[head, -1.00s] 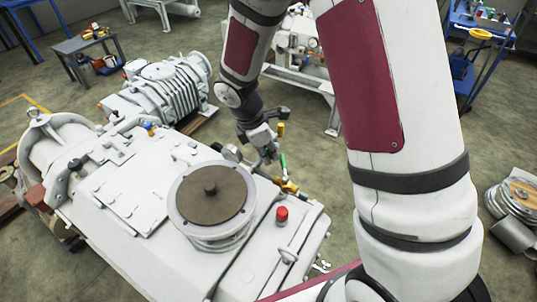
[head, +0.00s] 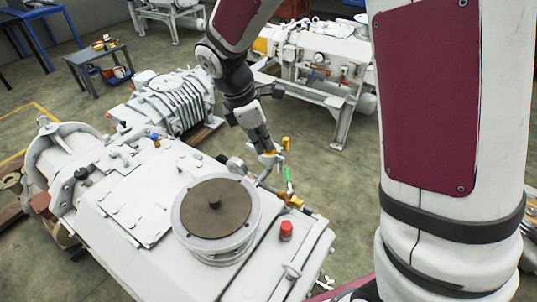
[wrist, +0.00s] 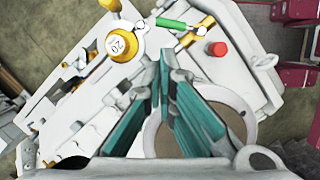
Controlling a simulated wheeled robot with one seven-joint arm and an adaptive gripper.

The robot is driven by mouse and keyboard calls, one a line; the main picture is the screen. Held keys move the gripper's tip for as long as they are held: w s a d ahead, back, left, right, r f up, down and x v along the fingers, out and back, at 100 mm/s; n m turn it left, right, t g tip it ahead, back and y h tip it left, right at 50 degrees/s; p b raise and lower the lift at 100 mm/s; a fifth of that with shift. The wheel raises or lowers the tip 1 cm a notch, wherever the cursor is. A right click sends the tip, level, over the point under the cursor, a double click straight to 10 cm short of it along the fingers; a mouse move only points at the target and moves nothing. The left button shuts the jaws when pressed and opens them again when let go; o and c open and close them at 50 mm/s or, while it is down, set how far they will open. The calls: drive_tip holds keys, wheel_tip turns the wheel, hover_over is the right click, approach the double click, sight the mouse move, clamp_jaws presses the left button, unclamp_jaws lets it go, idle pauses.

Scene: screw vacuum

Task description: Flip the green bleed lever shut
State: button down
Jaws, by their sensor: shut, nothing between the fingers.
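The green bleed lever (head: 288,177) stands roughly upright from its brass valve (head: 291,199) at the pump's far edge in the head view. In the wrist view the green lever (wrist: 172,24) reaches left from the brass valve (wrist: 196,34), near the top. My gripper (head: 270,156) is just left of and above the lever in the head view. Its teal fingers (wrist: 165,62) are together and empty in the wrist view, with the tips below the lever in the picture. I cannot tell whether they touch it; a gap seems to show.
A yellow cap marked 20 (wrist: 120,44) lies left of the lever, close to my fingers. A red cap (head: 286,230) and a round brown-topped flange (head: 214,204) stand on the pump. Another white machine (head: 318,55) is behind; open floor lies between.

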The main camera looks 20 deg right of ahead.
sight(289, 175)
drive_tip(key=c, duration=2.4)
unclamp_jaws()
drive_tip(key=shift+a+r, duration=0.15)
drive_tip(key=shift+r, duration=0.3)
drive_tip(key=c, duration=1.9)
unclamp_jaws()
drive_tip(key=shift+r, duration=0.2)
drive_tip(key=shift+o, duration=1.3)
drive_tip(key=d+m+y, duration=0.1)
drive_tip(key=m, duration=0.2)
drive_tip(key=s+d+m+y, duration=0.1)
drive_tip(key=d+m, duration=0.1)
drive_tip(key=m, duration=0.1)
drive_tip(key=s+d+m, duration=0.1)
drive_tip(key=d+m, duration=0.1)
drive_tip(key=m, duration=0.1)
drive_tip(key=shift+d+r+m+g+y+b, duration=0.25)
drive_tip(key=shift+r+m+g+y+b, duration=0.05)
drive_tip(key=shift+r+g+y, duration=0.1)
drive_tip(key=d+r+m+t+y, duration=0.1)
drive_tip(key=d+m+y, duration=0.25)
drive_tip(key=m, duration=0.65)
drive_tip(key=shift+h, duration=0.35)
drive_tip(key=f, duration=0.4)
drive_tip(key=a+f, duration=0.1)
drive_tip(key=f, duration=0.3)
drive_tip(key=a+f, duration=0.1)
drive_tip(key=f, duration=0.4)
drive_tip(key=shift+s, duration=0.15)
drive_tip(key=shift+c, duration=0.6)
